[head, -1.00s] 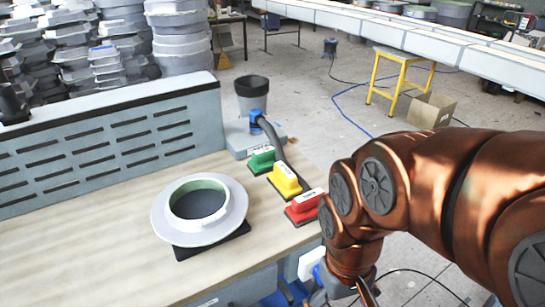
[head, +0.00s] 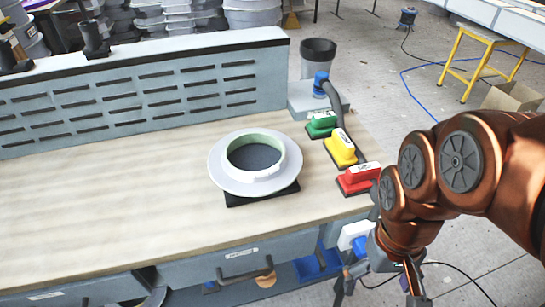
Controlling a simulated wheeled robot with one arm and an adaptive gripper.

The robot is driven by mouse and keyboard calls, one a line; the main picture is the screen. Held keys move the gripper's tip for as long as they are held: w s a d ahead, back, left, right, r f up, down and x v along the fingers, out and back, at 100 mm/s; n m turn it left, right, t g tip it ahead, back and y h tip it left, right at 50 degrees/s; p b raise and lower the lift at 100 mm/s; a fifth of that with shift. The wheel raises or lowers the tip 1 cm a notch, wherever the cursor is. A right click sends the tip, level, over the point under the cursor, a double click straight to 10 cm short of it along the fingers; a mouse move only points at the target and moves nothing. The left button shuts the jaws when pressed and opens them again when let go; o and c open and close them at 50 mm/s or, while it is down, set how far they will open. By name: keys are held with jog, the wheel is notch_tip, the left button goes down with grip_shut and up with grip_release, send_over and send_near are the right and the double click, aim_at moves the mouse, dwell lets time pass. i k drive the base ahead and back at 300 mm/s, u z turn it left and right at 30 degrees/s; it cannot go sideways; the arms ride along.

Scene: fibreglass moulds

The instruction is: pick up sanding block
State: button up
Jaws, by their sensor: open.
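Three sanding blocks lie in a slanting row at the right end of the workbench: a green one (head: 321,124) at the back, a yellow one (head: 341,148) in the middle and a red one (head: 358,179) nearest the front edge. Each has a dark base and a pale label on top. My gripper (head: 378,288) is low at the bottom right, in front of the bench's edge and below the red block. Its jaws are open and apart from all the blocks. My copper-coloured arm comes in from the right, close to the red block's right end.
A white ring-shaped mould (head: 224,178) sits on a black pad left of the blocks. A dark hose with a blue fitting (head: 320,84) stands behind them. A slotted grey panel (head: 140,95) closes the bench's back. The wooden top (head: 100,210) is clear at left.

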aim_at(322, 125)
jog(key=u, duration=3.3)
jog(key=k, duration=0.95)
jog(key=z, duration=1.55)
jog(key=i, duration=0.5)
